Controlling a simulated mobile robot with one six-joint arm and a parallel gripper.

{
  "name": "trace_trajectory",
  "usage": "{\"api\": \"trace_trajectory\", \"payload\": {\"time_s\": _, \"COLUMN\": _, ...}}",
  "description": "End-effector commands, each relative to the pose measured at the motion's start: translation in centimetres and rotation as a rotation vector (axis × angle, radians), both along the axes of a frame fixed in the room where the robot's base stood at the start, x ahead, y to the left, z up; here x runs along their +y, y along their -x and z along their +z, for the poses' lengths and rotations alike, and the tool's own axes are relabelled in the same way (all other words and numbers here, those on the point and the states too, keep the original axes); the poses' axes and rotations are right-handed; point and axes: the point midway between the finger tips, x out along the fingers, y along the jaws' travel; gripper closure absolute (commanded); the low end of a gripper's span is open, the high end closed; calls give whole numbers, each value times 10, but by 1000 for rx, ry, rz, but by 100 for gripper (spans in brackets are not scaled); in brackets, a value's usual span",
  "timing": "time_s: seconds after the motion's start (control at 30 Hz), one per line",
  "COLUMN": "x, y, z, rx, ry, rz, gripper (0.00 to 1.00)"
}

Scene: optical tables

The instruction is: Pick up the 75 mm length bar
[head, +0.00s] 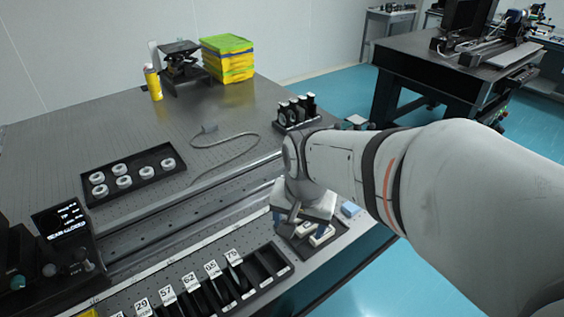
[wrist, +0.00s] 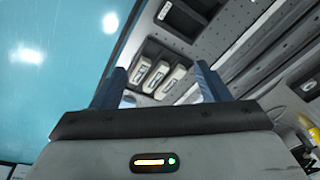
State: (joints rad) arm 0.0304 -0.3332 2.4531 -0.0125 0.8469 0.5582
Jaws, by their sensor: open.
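My gripper (head: 303,224) is open, pointing down over a small dark tray (head: 334,240) near the table's front edge. In the wrist view its two blue fingers stand apart (wrist: 159,70), with nothing held. Several pale bars lie side by side in the tray, and three show between the fingers in the wrist view, a middle one (wrist: 156,75) among them. Their dark labels are too small to read, so I cannot tell which is the 75 mm length bar. In the head view the gripper partly hides the bars (head: 318,238).
A blue block (head: 350,209) is right of the gripper. A black holder (head: 296,115) stands behind my arm. A tray of white rings (head: 130,173) is far left.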

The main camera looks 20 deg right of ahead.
Motion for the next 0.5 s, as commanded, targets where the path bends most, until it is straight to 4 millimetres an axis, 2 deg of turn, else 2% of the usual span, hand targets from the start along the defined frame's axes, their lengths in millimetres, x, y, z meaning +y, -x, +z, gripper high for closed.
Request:
{"api": "trace_trajectory", "payload": {"time_s": 0.03, "x": -7, "y": -8, "z": -3, "rx": 17, "ry": -22, "rz": -144, "gripper": 27}}
{"api": "trace_trajectory", "payload": {"time_s": 0.3, "x": -44, "y": -47, "z": -34, "rx": 65, "ry": -125, "rz": -989, "gripper": 6}}
{"api": "trace_trajectory", "payload": {"time_s": 0.5, "x": -74, "y": -68, "z": -63, "rx": 83, "ry": -174, "rz": -1595, "gripper": 6}}
